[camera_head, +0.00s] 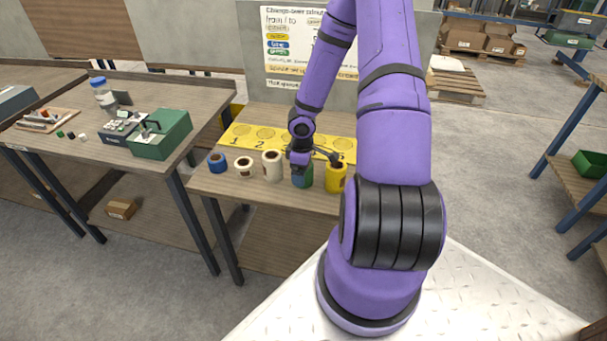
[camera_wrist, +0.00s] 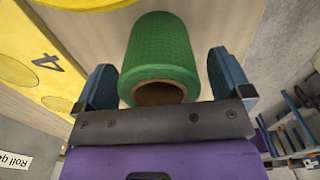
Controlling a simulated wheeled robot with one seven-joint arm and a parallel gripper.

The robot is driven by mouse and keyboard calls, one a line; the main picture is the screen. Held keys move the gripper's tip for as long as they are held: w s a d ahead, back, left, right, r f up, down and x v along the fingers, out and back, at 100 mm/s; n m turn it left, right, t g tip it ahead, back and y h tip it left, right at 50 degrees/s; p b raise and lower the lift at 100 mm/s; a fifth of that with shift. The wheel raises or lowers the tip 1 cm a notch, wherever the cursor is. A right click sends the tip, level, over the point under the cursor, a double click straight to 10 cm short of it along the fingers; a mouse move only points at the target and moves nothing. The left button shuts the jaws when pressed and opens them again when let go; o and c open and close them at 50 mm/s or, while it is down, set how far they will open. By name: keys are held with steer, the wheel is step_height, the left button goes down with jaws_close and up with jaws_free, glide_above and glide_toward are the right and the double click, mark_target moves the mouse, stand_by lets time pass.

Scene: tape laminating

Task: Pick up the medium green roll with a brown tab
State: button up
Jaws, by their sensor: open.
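A green roll (camera_wrist: 160,50) with a brown core opening (camera_wrist: 159,94) fills the middle of the wrist view. No brown tab can be made out on it. My gripper (camera_wrist: 162,72) is open, with one blue finger on each side of the roll and a visible gap beside it. In the head view the green roll (camera_head: 303,181) stands on the table, partly covered by my gripper (camera_head: 301,166), which is over it from above.
A yellow roll (camera_head: 336,178) stands close to the right. Two cream rolls (camera_head: 272,165) (camera_head: 243,167) and a blue roll (camera_head: 217,162) stand to the left. A yellow numbered strip (camera_head: 248,142) lies behind them. A second table (camera_head: 75,131) is at left.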

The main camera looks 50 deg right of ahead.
steer(key=shift+f, duration=0.6)
steer(key=shift+c, duration=0.3)
steer(key=c, duration=1)
steer(key=shift+r, duration=0.15)
